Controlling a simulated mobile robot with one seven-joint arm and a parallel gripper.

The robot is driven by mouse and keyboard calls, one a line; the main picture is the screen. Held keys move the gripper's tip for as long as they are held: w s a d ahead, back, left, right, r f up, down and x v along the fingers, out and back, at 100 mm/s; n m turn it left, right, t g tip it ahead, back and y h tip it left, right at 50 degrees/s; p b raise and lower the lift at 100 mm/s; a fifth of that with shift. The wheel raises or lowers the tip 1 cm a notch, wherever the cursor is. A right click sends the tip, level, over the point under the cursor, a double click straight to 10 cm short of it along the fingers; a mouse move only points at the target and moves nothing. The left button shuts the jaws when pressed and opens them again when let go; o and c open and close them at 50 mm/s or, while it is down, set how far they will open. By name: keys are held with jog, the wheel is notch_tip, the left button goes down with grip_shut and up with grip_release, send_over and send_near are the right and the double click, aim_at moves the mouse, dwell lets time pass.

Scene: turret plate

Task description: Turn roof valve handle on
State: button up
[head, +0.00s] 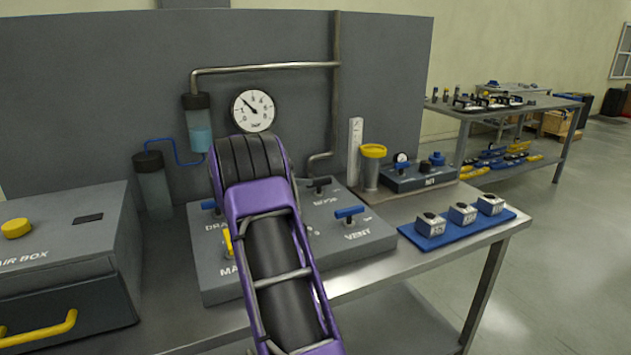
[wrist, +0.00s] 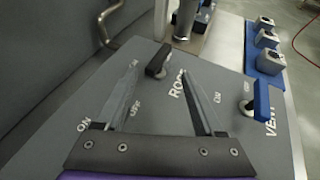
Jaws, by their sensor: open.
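The roof valve handle (wrist: 158,60) is a short black bar on the grey valve plate (wrist: 70,140), beside the printed word ROOF. It also shows in the head view (head: 320,184), just right of my purple arm. My gripper (wrist: 159,68) is open and empty. Its two fingers point toward the black handle, one tip on each side of it in the picture. I cannot tell how far above the plate the tips are; no contact shows. In the head view my arm hides the gripper.
The blue vent handle (wrist: 261,97) stands right of the fingers. A metal pipe (head: 322,160) and yellow-topped cylinder (head: 371,165) stand behind. A blue tray (head: 425,241) holds small blocks at right.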

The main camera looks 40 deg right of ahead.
aim_at(318, 181)
jog(key=x, duration=0.9)
grip_shut()
